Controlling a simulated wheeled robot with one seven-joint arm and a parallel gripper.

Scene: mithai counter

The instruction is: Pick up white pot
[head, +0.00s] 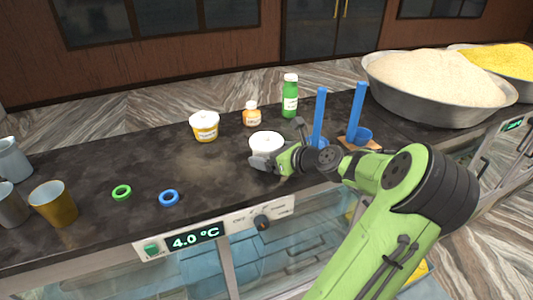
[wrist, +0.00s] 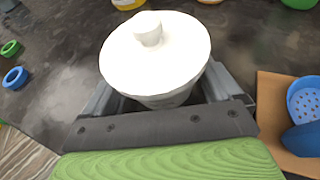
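The white pot (wrist: 155,62) is upright on the dark counter, with a round knob on its white lid, and fills the upper middle of the wrist view. In the head view the white pot (head: 267,140) stands near the counter's middle, its lower front partly hidden by my gripper (head: 266,163). In the wrist view my gripper (wrist: 165,98) is low at the pot's near side, with one finger on each side of its body. The fingers are spread, with dark gaps beside the pot; the lid hides the fingertips and any contact.
Blue utensils on a wooden board (head: 348,145) stand close to the right. A yellow-labelled white-lidded jar (head: 205,127), an orange bottle (head: 251,114) and a green bottle (head: 290,97) stand behind. Green (head: 121,192) and blue (head: 169,198) rings lie left on open counter.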

